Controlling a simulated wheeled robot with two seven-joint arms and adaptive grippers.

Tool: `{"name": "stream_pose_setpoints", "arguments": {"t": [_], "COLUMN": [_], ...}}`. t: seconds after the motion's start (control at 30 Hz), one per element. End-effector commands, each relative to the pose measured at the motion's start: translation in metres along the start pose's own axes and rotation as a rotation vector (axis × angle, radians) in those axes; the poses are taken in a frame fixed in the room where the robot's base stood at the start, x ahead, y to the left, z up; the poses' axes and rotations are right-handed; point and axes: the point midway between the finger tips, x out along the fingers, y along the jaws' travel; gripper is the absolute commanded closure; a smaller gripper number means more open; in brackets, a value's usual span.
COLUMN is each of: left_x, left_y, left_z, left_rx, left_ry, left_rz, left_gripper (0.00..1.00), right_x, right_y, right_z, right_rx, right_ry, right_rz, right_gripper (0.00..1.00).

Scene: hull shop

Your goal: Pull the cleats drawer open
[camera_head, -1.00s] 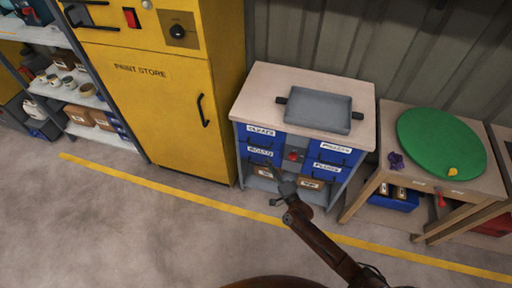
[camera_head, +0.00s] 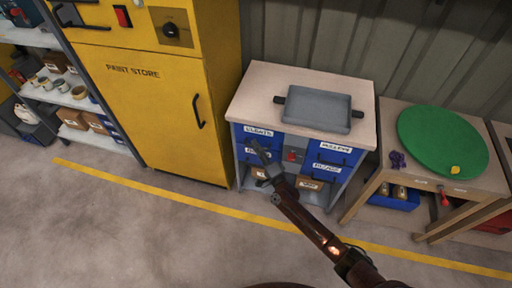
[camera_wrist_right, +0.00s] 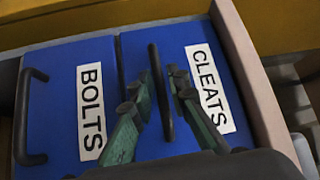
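The cleats drawer (camera_head: 240,131) is the blue upper-left drawer of the bench cabinet. In the right wrist view its blue front (camera_wrist_right: 185,45) has a white CLEATS label and a dark bar handle (camera_wrist_right: 154,62). It looks flush with the bolts drawer (camera_wrist_right: 55,60) beside it, so it appears closed. My right gripper (camera_head: 257,147) is at the left drawers. In the wrist view its green fingers (camera_wrist_right: 160,88) are apart, on either side of the cleats handle. There is a visible gap between handle and fingers. My left gripper is not in view.
The bench top (camera_head: 250,95) carries a grey tray (camera_head: 318,108). Other blue drawers (camera_head: 333,155) are at the right of the cabinet. A yellow paint store cabinet (camera_head: 160,110) stands left, and a table with a green disc (camera_head: 440,140) stands right. The floor in front is clear.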

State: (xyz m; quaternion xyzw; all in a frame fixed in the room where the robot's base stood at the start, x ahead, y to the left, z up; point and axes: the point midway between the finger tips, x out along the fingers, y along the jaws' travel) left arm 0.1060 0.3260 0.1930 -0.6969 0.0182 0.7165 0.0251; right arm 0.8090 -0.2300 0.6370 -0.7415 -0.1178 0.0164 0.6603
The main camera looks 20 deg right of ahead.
Motion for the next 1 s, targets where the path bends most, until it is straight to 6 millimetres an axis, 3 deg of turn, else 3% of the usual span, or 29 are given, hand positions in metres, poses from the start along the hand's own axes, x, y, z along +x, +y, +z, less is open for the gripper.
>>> {"name": "stream_pose_setpoints", "arguments": {"t": [0.27,1.0], "left_x": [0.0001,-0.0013], "left_y": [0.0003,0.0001], "left_z": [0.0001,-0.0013], "left_rx": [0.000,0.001], "left_ry": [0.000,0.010], "left_rz": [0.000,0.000], "left_gripper": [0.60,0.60], "right_x": [-0.0004,-0.0056], "right_y": [0.0004,-0.0005], "right_z": [0.0001,0.0041], "right_rx": [0.000,0.001], "right_ry": [0.000,0.000], "right_rz": [0.001,0.003], "right_gripper": [1.00,1.00]}}
